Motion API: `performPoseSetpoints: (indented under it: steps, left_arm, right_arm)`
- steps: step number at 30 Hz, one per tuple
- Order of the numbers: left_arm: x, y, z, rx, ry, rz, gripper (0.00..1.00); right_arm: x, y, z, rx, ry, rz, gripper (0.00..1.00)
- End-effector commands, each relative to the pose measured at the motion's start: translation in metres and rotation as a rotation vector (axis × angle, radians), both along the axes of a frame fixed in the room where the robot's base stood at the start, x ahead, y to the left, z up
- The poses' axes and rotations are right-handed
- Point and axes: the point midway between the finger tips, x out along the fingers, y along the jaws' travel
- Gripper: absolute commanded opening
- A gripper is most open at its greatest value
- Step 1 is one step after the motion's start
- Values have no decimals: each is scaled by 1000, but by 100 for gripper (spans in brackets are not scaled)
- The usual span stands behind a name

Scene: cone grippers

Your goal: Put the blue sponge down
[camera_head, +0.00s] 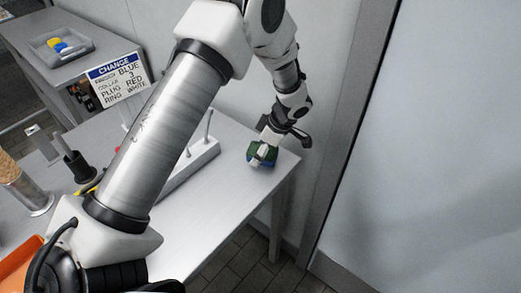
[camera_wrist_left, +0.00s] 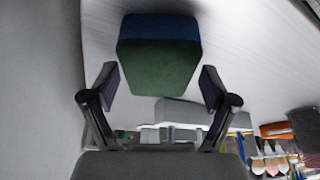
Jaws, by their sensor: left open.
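The sponge (camera_head: 262,156), with a blue layer and a green layer, is at the right end of the white table (camera_head: 225,200). My left gripper (camera_head: 265,144) is right over it, partly hiding it. In the left wrist view the sponge (camera_wrist_left: 158,62) shows its green face with the blue band beyond. The left gripper's fingers (camera_wrist_left: 160,84) are open, one on each side of the sponge, with gaps showing. The sponge appears to rest on the tabletop, though its underside is hidden. My right gripper is in neither view.
A white rack with upright pegs (camera_head: 196,153) stands left of the sponge, partly behind my arm. A sign (camera_head: 118,80) stands at the table's back. A grey tray (camera_head: 42,56) is on another table. The table's right edge is close to the sponge.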

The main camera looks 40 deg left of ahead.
Motion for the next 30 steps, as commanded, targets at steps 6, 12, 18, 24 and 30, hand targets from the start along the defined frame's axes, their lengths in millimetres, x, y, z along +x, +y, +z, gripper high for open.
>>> performPoseSetpoints:
  steps: [6, 12, 18, 24, 30]
  left_arm:
    - [6, -14, 34, 1, -6, 0, 86]
    - [9, -25, 63, 1, -4, -1, 86]
    - [9, -27, 67, 0, -1, 0, 86]
    - [9, -27, 67, 0, -1, 0, 86]
    - [9, -27, 67, 0, -1, 0, 86]
  right_arm:
    - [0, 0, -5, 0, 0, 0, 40]
    - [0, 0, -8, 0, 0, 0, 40]
    - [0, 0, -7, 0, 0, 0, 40]
    - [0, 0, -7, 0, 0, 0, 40]
    - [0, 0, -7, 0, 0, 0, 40]
